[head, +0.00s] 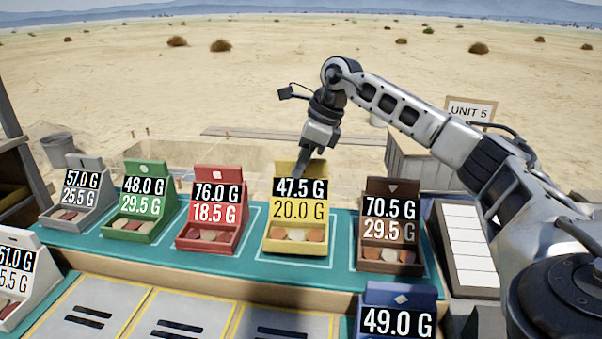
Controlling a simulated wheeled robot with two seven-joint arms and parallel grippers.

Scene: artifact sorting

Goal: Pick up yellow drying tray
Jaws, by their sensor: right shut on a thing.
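The yellow drying tray (297,246) stands upright on the teal mat, between the red tray and the brown tray. Its back panel reads 47.5 G and 20.0 G, and several brown and pale pieces lie in its bin. My right gripper (306,166) comes down from above and is shut on the top of the yellow tray's back panel. The tray appears to be resting within its marked outline on the mat. The fingertips partly overlap the panel's top edge. My left gripper is not in view.
A red tray (208,245) stands close on the left and a brown tray (388,265) on the right. Green (139,228) and grey (75,218) trays stand farther left. A blue tray (398,296) is in front at right. The teal mat (180,258) holds the back row.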

